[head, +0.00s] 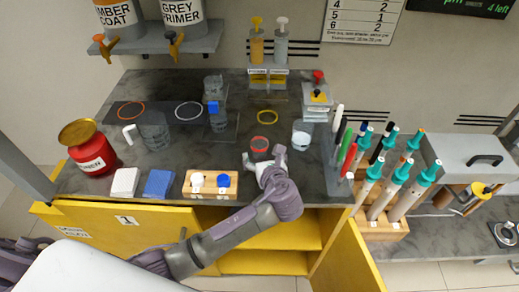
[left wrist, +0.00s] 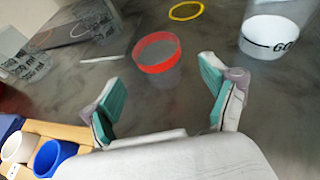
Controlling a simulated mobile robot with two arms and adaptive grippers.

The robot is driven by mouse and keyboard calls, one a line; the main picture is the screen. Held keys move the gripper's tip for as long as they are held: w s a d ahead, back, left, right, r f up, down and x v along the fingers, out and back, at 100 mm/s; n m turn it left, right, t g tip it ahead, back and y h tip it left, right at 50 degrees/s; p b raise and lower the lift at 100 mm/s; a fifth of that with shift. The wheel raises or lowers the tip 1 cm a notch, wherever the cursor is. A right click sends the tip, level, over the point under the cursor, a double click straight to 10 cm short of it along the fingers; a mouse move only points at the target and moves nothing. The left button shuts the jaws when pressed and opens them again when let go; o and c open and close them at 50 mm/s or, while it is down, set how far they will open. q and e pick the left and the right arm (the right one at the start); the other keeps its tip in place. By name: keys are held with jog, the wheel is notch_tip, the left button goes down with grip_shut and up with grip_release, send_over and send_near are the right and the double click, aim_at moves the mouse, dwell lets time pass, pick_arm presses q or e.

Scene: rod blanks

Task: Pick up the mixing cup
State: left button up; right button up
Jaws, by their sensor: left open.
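A small clear cup with a red rim (head: 259,144) stands upright on the dark counter; it also shows in the left wrist view (left wrist: 157,53). A larger clear cup with a white lower part (head: 301,134) stands to its right, with a black line and number in the left wrist view (left wrist: 270,35). No label shows which is the mixing cup. My left gripper (head: 264,158) is open and empty, on the near side of the red-rimmed cup. Its spread fingers (left wrist: 160,75) frame that cup in the wrist view, without visible contact. My right gripper is out of view.
A wooden block with white and blue cups (head: 211,193) is left of my gripper. A yellow ring (head: 267,117) lies behind the red-rimmed cup. Graduated jugs (head: 154,137) and a red can (head: 91,152) stand left. Markers and teal-topped tubes (head: 405,198) crowd the right.

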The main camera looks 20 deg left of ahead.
aim_at(262, 153)
pick_arm(q)
jog(key=x, duration=0.4)
jog(key=shift+w+f, duration=0.15)
jog(key=shift+f, duration=0.05)
jog(key=c, duration=0.9)
jog(key=shift+r, duration=0.1)
jog(key=shift+c, duration=0.2)
